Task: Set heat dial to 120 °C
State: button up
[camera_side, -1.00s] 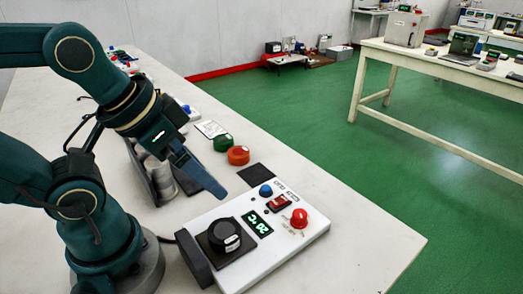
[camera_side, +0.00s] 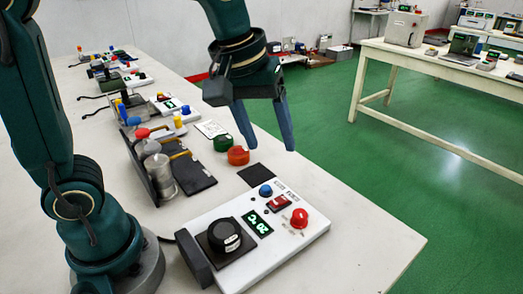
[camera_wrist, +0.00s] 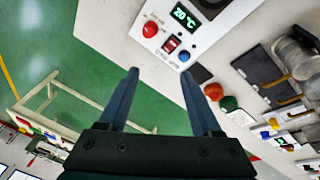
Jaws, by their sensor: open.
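The white control box (camera_side: 283,245) stands at the front of the bench. It carries a red round dial (camera_side: 299,218), a larger black knob (camera_side: 225,235) on a dark square plate, a red rocker switch (camera_side: 279,202) and a blue button (camera_side: 265,190). The lettering is too small to show which is the heat dial. Its green display (camera_side: 258,223) reads 20 °C, clearer in the wrist view (camera_wrist: 185,16). The red dial also shows there (camera_wrist: 150,29). My gripper (camera_side: 272,148) is open and empty, raised above the bench behind the box, its fingers (camera_wrist: 160,73) apart from every control.
Green and orange round containers (camera_side: 238,155) and a dark square pad (camera_side: 256,176) lie behind the box. A rack with metal cylinders (camera_side: 158,175) stands to the left. More devices line the bench further back. The bench is clear right of the box.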

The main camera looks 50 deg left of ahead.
jog(key=w+d+f+g, duration=0.2)
jog(key=w+d+f, duration=0.1)
jog(key=w+f, duration=0.2)
jog(key=g, duration=0.2)
send_over(300, 212)
notch_tip(300, 212, down, 6)
jog(key=shift+r, duration=0.1)
jog(key=shift+f, duration=2.65)
grip_shut()
